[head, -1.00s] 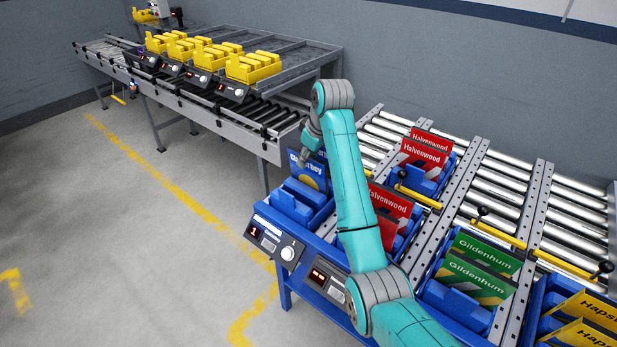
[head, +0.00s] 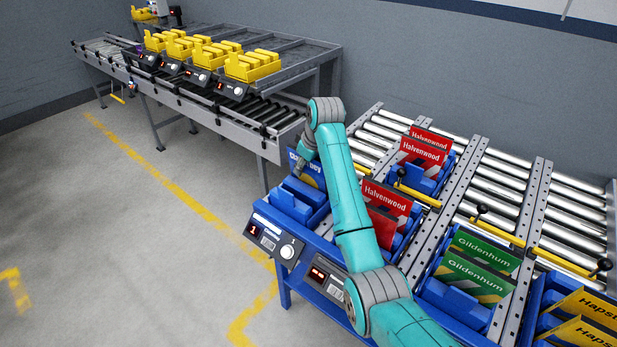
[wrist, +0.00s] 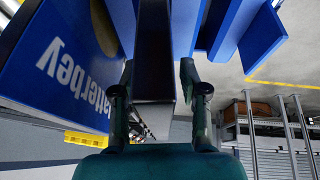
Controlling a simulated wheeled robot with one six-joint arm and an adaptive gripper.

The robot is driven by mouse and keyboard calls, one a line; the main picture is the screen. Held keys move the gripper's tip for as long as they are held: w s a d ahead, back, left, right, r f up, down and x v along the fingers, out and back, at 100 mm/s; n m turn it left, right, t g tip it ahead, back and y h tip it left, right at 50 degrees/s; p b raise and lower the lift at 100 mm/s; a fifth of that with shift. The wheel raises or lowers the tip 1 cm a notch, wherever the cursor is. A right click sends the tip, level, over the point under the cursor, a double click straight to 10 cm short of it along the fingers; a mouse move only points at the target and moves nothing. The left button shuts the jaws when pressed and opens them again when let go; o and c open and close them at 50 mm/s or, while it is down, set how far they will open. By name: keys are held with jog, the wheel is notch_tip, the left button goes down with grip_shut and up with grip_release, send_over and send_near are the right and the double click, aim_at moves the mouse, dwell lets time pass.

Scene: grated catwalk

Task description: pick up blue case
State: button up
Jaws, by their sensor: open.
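A blue case (head: 312,178) with white lettering stands in the blue bin (head: 288,208) at the left end of the near rack. It is partly hidden by my arm. In the wrist view a blue face (wrist: 65,65) lettered "atterbey" fills the left side. My gripper (head: 299,170) is at the case's upper left in the head view.
Red Halvenwood cases (head: 386,199) stand just right of the arm, green Gildenhum cases (head: 478,272) and yellow cases (head: 590,322) farther right. A control box (head: 272,240) fronts the blue bin. A conveyor with yellow bins (head: 252,67) stands behind. The floor at left is clear.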

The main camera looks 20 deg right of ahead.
jog(key=shift+f, duration=0.25)
dwell(0.3)
grip_shut()
